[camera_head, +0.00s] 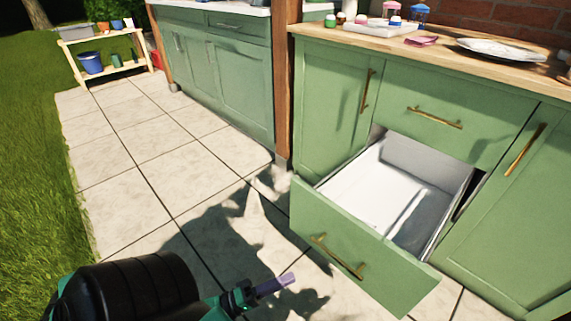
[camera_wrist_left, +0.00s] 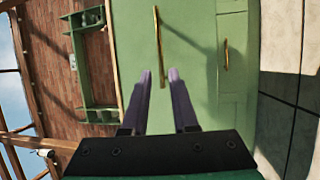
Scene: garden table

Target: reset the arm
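My left arm comes in at the bottom left of the head view, and its gripper (camera_head: 277,284) with purple fingertips is over the paving, left of the open drawer and apart from it. In the left wrist view the two purple fingers of this gripper (camera_wrist_left: 160,78) stand apart with nothing between them. My right gripper does not show in either view.
A green drawer (camera_head: 365,262) with a brass handle stands pulled out, its white inside empty where visible. A wooden shelf (camera_head: 120,72) stands far left. The paving left is clear.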

